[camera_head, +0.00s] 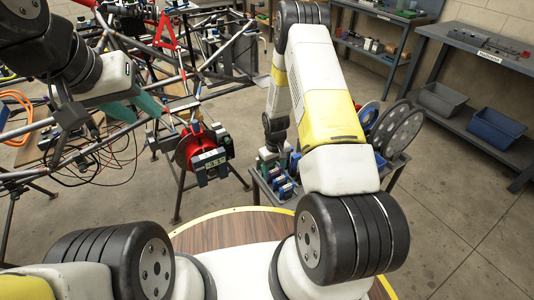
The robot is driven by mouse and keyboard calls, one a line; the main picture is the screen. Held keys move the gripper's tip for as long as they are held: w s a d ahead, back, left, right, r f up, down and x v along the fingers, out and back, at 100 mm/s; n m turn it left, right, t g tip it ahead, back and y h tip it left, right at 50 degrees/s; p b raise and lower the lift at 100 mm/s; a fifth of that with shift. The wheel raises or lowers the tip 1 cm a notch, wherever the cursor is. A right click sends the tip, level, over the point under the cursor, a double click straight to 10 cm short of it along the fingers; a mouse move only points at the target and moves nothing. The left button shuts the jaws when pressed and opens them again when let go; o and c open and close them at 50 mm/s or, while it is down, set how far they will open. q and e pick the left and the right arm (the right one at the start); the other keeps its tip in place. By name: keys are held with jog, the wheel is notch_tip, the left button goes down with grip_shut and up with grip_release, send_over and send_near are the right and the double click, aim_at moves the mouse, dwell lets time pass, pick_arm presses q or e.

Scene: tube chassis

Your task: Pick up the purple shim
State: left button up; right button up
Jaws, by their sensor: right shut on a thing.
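My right gripper (277,163) is low over a small cart at the centre of the view, beyond my yellow and white forearm. Its teal fingers are partly hidden among the small blue and white parts on the cart. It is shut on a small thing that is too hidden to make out. I cannot clearly pick out the purple shim among these parts. My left gripper (140,105) is at the upper left, in front of the tube chassis (205,72). Its two teal fingers are apart, with nothing seen between them.
The cart (262,187) carries small blue parts (286,189) and large grey discs (398,132). A red and black device (204,152) stands on a stand to its left. Shelves with a grey bin (440,99) and a blue bin (496,128) line the right. Floor is clear at lower right.

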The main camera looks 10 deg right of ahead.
aim_at(274, 170)
jog(key=shift+r, duration=0.15)
notch_tip(274, 170, up, 10)
jog(key=shift+f, duration=0.1)
dwell(0.4)
